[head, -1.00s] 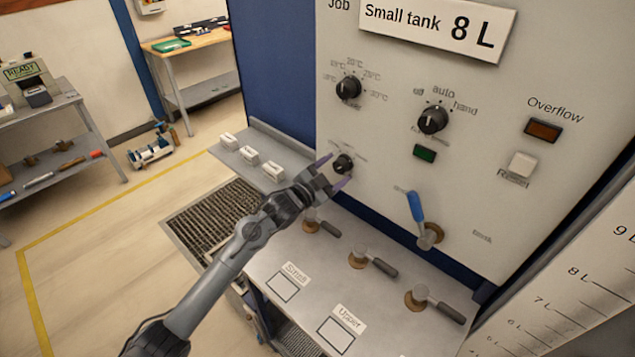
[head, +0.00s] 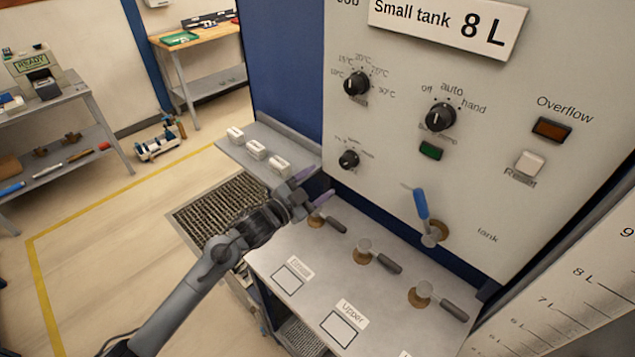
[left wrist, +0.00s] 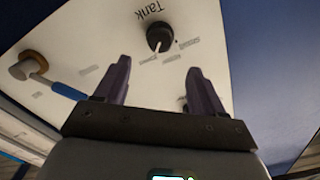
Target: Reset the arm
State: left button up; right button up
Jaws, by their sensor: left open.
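My left gripper (head: 312,187) is open and empty, in front of the panel's lower left and above the bench ledge. In the left wrist view its two purple fingers (left wrist: 160,88) stand apart with nothing between them. The lower black knob (head: 348,159) is on the panel above and right of the gripper, apart from it. That knob also shows in the left wrist view (left wrist: 160,37), beyond the fingertips, near the word "Tank". My right gripper is not in view.
The panel also carries two upper knobs (head: 440,117), a blue-handled valve (head: 421,205) and a Reset button (head: 529,163). Several valve levers (head: 376,256) stand on the bench top below. Three white blocks (head: 256,150) sit on the left ledge.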

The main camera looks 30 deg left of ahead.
pick_arm(q)
jog(key=s+d+f+n+g+y, duration=0.1)
jog(key=s+f+g, duration=0.1)
jog(key=s+f, duration=0.3)
jog(key=s+d+f+n+g+y, duration=0.1)
jog(key=s+d+f+n+g, duration=0.1)
jog(key=s+f, duration=0.3)
jog(key=s+d+f+n+g+y, duration=0.1)
jog(key=s+d+f+g, duration=0.1)
jog(key=s+f, duration=0.3)
jog(key=shift+s+d+f+n+y, duration=0.1)
jog(key=shift+s+f+n+y, duration=0.1)
jog(key=shift+s, duration=0.15)
jog(key=shift+s+d+f+n+y, duration=0.1)
jog(key=shift+s+y, duration=0.1)
jog(key=shift+s, duration=0.1)
jog(key=s+d+f+n+g, duration=0.15)
jog(key=s+g, duration=0.25)
jog(key=s, duration=0.7)
jog(key=s+d+f+n+g, duration=0.1)
jog(key=s+f+n+g, duration=0.2)
jog(key=s, duration=0.7)
notch_tip(320, 180, up, 30)
jog(key=m+p, duration=0.1)
jog(key=p, duration=2.8)
jog(key=shift+w+a+f+g, duration=0.15)
jog(key=shift+f+g, duration=0.05)
jog(key=shift+g, duration=0.2)
jog(key=shift+m, duration=0.25)
jog(key=shift+c, duration=0.4)
